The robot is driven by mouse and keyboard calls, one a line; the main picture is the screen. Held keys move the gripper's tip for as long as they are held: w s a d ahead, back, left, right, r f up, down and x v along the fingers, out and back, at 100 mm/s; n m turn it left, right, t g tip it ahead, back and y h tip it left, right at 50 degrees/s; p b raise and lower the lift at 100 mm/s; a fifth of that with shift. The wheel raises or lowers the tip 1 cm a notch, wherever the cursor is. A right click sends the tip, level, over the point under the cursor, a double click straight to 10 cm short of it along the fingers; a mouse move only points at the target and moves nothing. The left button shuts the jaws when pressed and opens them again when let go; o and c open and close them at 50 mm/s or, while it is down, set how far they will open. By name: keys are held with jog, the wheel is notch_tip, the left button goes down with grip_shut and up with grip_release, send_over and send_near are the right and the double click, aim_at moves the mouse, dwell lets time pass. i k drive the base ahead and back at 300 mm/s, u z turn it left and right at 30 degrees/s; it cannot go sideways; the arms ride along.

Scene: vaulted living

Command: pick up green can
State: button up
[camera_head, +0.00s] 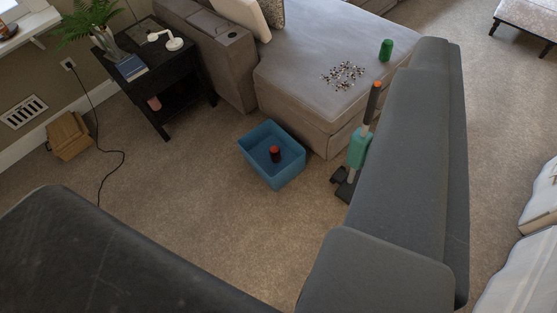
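The green can (386,49) stands upright on the grey sofa's chaise (300,75), near its far right corner. It is small in view and nothing covers it. The dark grey padded shape in the foreground rises close to its right. I see no gripper fingers in this view, so I cannot tell where my gripper is relative to the can.
A pile of small pieces (343,75) lies on the chaise. A blue bin (258,176) holding a red-topped object (275,154) stands on the carpet. A teal upright vacuum (358,148) stands beside the large dark grey shape (400,150). A black side table (150,85) is at left.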

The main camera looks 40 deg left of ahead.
aim_at(388, 45)
jog(key=z, duration=0.05)
jog(key=i, duration=0.95)
jog(key=u, duration=0.1)
